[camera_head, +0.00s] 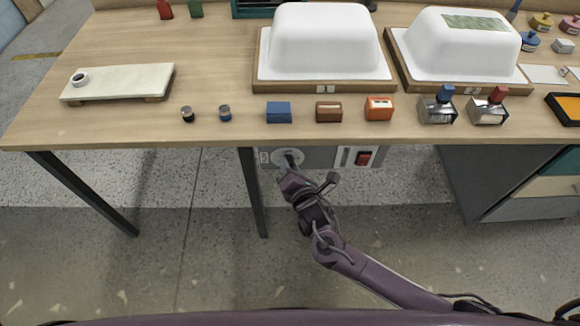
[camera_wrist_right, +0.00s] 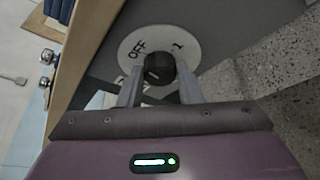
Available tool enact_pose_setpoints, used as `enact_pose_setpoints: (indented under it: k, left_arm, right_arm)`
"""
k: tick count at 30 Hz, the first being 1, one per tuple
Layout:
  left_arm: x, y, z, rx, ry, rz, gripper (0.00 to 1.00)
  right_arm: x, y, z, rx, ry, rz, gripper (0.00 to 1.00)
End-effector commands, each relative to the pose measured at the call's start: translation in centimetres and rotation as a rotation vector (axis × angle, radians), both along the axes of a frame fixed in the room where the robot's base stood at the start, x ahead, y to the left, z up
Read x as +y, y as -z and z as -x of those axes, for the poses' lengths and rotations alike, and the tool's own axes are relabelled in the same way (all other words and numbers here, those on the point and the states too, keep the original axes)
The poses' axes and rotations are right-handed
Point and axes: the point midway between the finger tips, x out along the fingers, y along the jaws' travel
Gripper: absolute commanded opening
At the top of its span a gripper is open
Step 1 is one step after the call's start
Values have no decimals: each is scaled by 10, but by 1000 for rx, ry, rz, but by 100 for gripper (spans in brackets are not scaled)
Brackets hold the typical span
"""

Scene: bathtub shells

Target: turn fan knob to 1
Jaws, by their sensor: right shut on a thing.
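The fan knob (camera_wrist_right: 158,69) is black and round. It sits on a white dial plate (camera_wrist_right: 134,38) marked OFF at the upper left and 1 at the upper right. My right gripper (camera_wrist_right: 160,88) is shut on the knob, one finger on each side. In the head view my right gripper (camera_head: 289,163) reaches the dial on the grey panel (camera_head: 320,156) under the table's front edge and partly hides it. I cannot tell which mark the knob points to. My left gripper is not in view.
A red switch (camera_head: 364,158) is right of the dial on the panel. A dark table leg (camera_head: 253,195) stands just left of it. On the table (camera_head: 220,75) are two white tub shells (camera_head: 325,40) (camera_head: 463,45) and several small blocks and stamps along the front edge.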

Motion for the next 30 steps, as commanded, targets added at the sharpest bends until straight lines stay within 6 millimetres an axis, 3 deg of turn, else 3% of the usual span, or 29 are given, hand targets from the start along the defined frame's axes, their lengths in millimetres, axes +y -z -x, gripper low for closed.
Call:
enact_pose_setpoints:
  k: [17,30]
  left_arm:
    - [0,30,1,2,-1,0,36]
    - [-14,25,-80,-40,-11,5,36]
  right_arm:
    - [-4,9,0,-1,2,-530,9]
    - [-3,14,0,-2,3,-949,9]
